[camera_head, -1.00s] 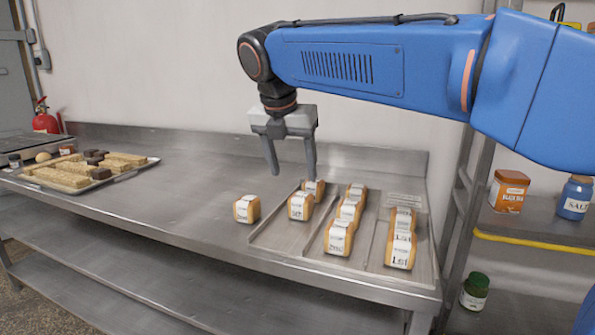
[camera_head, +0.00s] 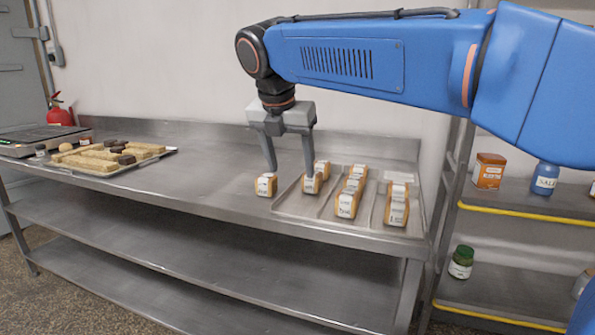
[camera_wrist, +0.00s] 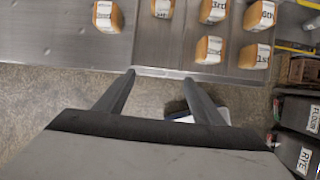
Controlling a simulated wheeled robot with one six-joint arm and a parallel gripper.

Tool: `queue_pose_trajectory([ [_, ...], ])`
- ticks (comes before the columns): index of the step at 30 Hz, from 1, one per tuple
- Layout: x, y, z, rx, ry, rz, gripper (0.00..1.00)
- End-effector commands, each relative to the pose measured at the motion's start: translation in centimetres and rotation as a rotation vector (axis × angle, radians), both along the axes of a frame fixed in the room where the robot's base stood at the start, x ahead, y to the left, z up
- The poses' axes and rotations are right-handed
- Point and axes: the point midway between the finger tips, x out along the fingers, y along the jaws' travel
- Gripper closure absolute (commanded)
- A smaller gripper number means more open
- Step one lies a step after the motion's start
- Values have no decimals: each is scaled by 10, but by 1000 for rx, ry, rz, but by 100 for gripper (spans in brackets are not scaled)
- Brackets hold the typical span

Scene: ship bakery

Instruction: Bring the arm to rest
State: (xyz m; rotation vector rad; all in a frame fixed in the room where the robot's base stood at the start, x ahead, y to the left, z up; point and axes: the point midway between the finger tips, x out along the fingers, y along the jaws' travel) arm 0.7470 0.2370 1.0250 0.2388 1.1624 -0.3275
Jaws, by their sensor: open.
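My gripper (camera_head: 291,169) hangs from the blue arm, fingers pointing down, above the steel table near the divided tray. Its fingers are apart with nothing between them. In the wrist view my gripper (camera_wrist: 157,78) also shows open, with the table's front edge and the floor beyond its fingertips. A small labelled loaf (camera_head: 266,185) sits on the table just left of the tray. In the wrist view, several labelled loaves lie along the top.
The divided tray (camera_head: 285,206) holds several labelled loaves in rows. A tray of pastries (camera_head: 169,151) stands at the table's left. A shelf (camera_head: 520,202) at right holds an orange tin (camera_head: 489,171) and a blue salt jar (camera_head: 543,179). The table (camera_head: 190,176) is clear between the trays.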

Motion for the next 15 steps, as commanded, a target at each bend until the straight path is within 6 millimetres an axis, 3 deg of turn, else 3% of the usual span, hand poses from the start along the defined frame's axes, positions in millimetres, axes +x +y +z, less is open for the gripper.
queue_pose_trajectory([
  [8,-8,-34,-8,69,-12,-154,38],
  [15,-22,-76,-22,164,-30,-370,38],
])
